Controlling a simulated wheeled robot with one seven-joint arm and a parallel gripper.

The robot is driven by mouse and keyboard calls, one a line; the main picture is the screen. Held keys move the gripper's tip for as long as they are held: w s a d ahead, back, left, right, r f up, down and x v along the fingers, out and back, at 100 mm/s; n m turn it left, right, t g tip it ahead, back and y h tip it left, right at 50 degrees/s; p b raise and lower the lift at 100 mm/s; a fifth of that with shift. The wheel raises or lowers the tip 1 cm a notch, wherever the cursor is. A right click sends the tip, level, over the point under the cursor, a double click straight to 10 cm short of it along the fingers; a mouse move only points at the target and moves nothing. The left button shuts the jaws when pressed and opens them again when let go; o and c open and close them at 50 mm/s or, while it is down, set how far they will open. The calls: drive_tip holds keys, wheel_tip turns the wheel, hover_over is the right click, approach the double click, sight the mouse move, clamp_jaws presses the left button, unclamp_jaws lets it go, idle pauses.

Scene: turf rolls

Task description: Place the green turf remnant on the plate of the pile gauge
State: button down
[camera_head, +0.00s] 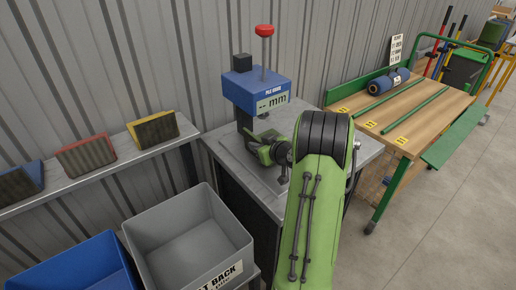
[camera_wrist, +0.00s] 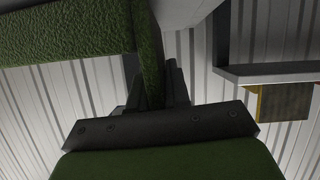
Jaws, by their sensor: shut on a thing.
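The pile gauge (camera_head: 257,92) stands on a grey bench by the wall, with a blue head, a red knob on top and a display reading "mm". My gripper (camera_wrist: 152,88) is shut on the green turf remnant (camera_wrist: 148,50), whose narrow upright part is between the fingers. A broad green textured piece (camera_wrist: 65,35) at the upper left of the wrist view seems part of the same remnant. I cannot tell whether the remnant touches the plate.
A grey bin (camera_head: 190,240) and a blue bin (camera_head: 75,265) stand in front at the left. A wall shelf (camera_head: 100,165) holds blue, red and yellow edged samples. At the right a wooden-topped cart (camera_head: 440,85) carries green strips and a blue roll (camera_head: 388,82).

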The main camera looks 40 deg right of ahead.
drive_tip(key=shift+f, duration=0.15)
drive_tip(key=shift+f, duration=0.15)
drive_tip(key=c, duration=1.1)
unclamp_jaws()
